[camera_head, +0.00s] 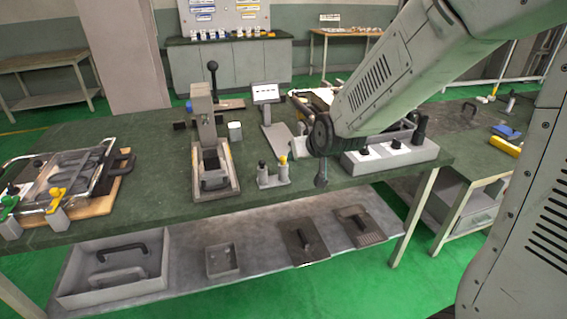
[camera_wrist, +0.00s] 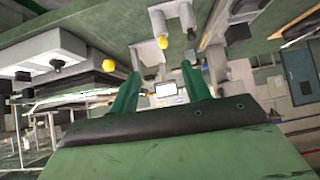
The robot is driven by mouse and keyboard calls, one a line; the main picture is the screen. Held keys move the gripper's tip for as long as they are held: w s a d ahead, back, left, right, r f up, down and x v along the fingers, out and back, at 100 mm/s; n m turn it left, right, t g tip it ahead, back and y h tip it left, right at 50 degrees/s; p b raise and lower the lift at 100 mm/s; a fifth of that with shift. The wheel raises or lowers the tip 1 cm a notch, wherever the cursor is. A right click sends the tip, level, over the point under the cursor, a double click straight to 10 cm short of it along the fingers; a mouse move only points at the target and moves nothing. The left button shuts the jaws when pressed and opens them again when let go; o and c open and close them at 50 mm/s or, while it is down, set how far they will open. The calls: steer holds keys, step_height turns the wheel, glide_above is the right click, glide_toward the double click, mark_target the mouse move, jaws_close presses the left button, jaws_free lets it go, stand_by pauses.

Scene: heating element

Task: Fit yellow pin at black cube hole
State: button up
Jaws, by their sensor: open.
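The yellow pin (camera_head: 283,160) stands in the right post of a small grey holder (camera_head: 271,181) on the green table; a black pin (camera_head: 262,166) is in its left post. A yellow tip (camera_wrist: 163,42) shows beyond my fingers in the wrist view. A dark block (camera_head: 214,181) sits in the base of the lever press, left of the holder; I cannot tell whether it is the black cube, and no hole is clear. My gripper (camera_head: 321,181) hangs right of the holder, apart from it. Its green fingers are open and empty in the wrist view (camera_wrist: 161,71).
The lever press (camera_head: 205,125) stands tall left of the holder. A grey box with black knobs (camera_head: 390,155) lies close to the right of my gripper. A small display on a stand (camera_head: 266,95) is behind. A clamp fixture (camera_head: 65,185) lies far left. Bare table lies between it and the press.

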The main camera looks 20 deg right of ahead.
mark_target(282, 157)
steer(key=w+f+t, duration=0.2)
steer(key=w+f, duration=0.1)
steer(key=f, duration=0.1)
steer(key=w+f+t, duration=0.2)
steer(key=w+f, duration=0.1)
steer(key=w, duration=0.1)
steer(key=w+a+f+t, duration=0.1)
steer(key=w+f+t, duration=0.1)
steer(key=w+f, duration=0.1)
steer(key=shift+w+f+t, duration=0.15)
steer(key=shift+f+t, duration=0.15)
steer(key=shift+f, duration=0.5)
steer(key=w, duration=0.7)
steer(key=shift+w+d+f, duration=0.1)
steer(key=shift+w+f, duration=0.2)
jaws_close()
